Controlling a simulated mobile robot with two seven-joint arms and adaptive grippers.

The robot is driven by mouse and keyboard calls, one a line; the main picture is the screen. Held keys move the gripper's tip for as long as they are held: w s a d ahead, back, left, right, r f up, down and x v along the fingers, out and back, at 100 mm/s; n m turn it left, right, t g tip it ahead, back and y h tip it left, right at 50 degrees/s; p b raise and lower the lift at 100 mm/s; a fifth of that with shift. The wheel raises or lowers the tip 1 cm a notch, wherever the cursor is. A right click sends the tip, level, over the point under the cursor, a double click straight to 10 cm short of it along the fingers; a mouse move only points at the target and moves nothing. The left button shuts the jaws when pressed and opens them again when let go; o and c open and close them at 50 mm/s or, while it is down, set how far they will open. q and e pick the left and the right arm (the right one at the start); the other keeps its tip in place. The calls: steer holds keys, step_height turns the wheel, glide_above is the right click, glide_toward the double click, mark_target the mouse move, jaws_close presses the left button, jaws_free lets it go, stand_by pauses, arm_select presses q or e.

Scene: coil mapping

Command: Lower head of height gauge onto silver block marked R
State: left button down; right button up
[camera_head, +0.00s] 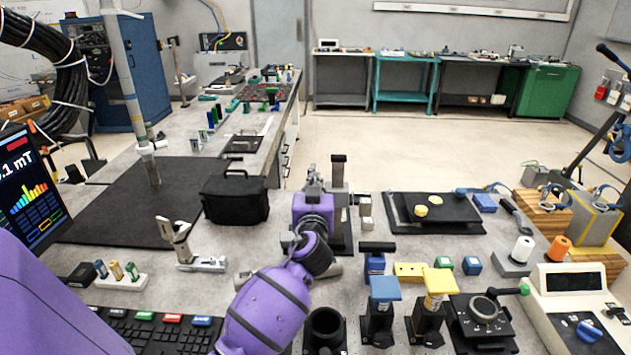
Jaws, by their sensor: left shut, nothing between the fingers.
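The height gauge (339,172) stands upright beyond my left wrist, with a dark column and a dark base. Its lower part and its head are mostly hidden behind my arm. My left gripper (314,180), on the purple arm, is close beside the column on its left. It looks shut and holds nothing; I cannot tell whether it touches the gauge. Small silver blocks (366,224) sit just right of the gauge. The R mark is too small to read. My right gripper is not in view.
A black tray (460,226) with yellow discs lies to the right. A black bag (235,198) stands to the left. Blue-topped (385,288) and yellow-topped (440,281) fixtures stand in front. A silver-and-dark stand (178,240) is left of my arm.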

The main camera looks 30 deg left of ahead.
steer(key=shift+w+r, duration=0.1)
arm_select(q)
steer(key=shift+f+b, duration=1.45)
steer(key=shift+f, duration=0.4)
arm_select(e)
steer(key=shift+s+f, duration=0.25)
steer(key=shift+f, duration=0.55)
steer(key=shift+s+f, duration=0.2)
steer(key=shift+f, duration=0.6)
